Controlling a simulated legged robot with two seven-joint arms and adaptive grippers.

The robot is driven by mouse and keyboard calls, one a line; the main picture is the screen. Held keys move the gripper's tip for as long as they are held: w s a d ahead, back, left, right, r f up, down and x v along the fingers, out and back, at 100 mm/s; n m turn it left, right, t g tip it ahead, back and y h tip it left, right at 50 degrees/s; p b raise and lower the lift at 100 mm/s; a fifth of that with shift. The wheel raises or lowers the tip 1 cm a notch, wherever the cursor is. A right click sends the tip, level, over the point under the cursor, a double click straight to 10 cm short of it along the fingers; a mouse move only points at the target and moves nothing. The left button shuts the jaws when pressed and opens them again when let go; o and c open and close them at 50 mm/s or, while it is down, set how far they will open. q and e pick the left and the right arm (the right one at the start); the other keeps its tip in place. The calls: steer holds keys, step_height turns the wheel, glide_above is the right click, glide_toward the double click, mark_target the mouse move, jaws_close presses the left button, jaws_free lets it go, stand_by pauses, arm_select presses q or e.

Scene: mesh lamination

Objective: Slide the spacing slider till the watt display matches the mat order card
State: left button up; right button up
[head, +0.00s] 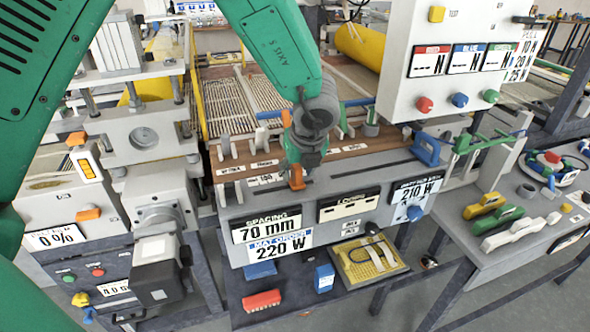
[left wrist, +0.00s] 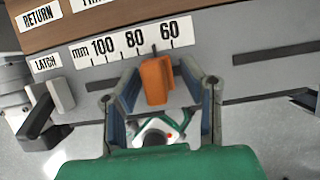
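The orange spacing slider knob (head: 297,178) sits on the grey front panel; in the left wrist view the knob (left wrist: 156,80) stands between the 80 and 60 marks of the mm scale (left wrist: 120,45). The spacing display (head: 267,229) reads 70 mm. The mat order card (head: 280,247) below it reads 220 W. The watt display (head: 416,192) reads 210 W. My left gripper (head: 296,170) is at the knob; in the left wrist view its fingers (left wrist: 160,95) are apart on either side of the knob, with gaps visible. My right gripper is out of view.
A latch lever (left wrist: 60,95) stands left of the scale. A blue block (head: 427,148) sits at the panel's right end. The white box with colour knobs (head: 450,60) rises behind. A yellow tray (head: 370,262) and a red brush (head: 262,300) lie on the lower shelf.

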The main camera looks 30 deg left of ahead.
arm_select(q)
steer(key=shift+d+r, duration=0.25)
steer(key=v, duration=0.4)
steer(key=shift+r, duration=0.25)
steer(key=s+a+b+v, duration=0.1)
steer(key=b+v, duration=0.3)
steer(key=v, duration=0.3)
steer(key=x, duration=1.1)
steer(key=shift+w+d, duration=0.2)
steer(key=shift+w, duration=0.15)
steer(key=shift+w+a+f, duration=0.1)
steer(key=shift+a+f, duration=0.25)
steer(key=shift+f, duration=0.15)
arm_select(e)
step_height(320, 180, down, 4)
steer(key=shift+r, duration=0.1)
